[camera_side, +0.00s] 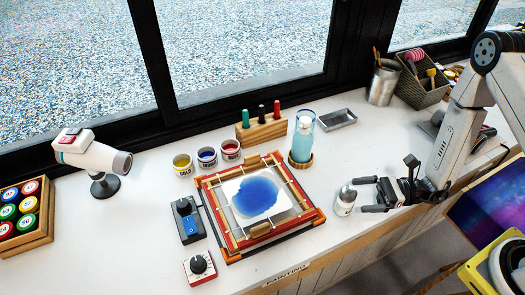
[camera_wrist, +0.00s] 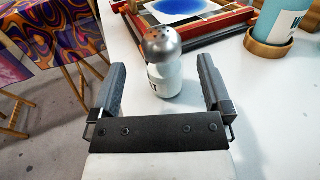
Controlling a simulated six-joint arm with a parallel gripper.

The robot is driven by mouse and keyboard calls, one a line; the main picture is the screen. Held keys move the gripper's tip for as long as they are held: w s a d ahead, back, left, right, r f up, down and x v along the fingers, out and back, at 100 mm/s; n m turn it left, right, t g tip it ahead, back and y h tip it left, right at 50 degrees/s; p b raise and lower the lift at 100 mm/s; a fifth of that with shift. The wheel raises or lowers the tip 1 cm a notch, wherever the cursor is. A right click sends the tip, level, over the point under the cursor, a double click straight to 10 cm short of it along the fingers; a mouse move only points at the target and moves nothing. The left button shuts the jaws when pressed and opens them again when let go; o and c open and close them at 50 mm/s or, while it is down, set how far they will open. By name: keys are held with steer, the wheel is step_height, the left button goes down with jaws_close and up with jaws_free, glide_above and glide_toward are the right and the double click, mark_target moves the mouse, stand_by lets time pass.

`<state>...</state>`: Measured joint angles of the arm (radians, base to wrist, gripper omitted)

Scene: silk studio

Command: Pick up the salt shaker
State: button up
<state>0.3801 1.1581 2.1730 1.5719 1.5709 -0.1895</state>
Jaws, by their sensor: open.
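The salt shaker (camera_side: 345,200) stands upright on the white table near its front edge, just right of the framed blue painting. It has a white body and a domed metal cap with holes. In the wrist view the salt shaker (camera_wrist: 163,68) stands ahead of my gripper, roughly centred between the fingers. My gripper (camera_side: 371,194) is open and empty, low over the table just to the right of the shaker. In the wrist view my gripper (camera_wrist: 160,76) shows both fingers apart, one on each side, with no visible contact.
A wooden frame (camera_side: 214,212) with blue-dyed silk lies left of the shaker. A blue bottle (camera_side: 302,140) on a wooden coaster stands behind it. Paint pots (camera_side: 207,158) and a marker block (camera_side: 262,131) are further back. The table's front edge (camera_side: 345,246) is close by.

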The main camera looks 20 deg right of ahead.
mark_target(340, 195)
steer(key=shift+w+a, duration=0.2)
steer(key=shift+a, duration=0.25)
steer(key=shift+x, duration=2.55)
steer(key=shift+w, duration=0.1)
jaws_close()
steer(key=shift+r, duration=0.15)
steer(key=shift+r, duration=4.9)
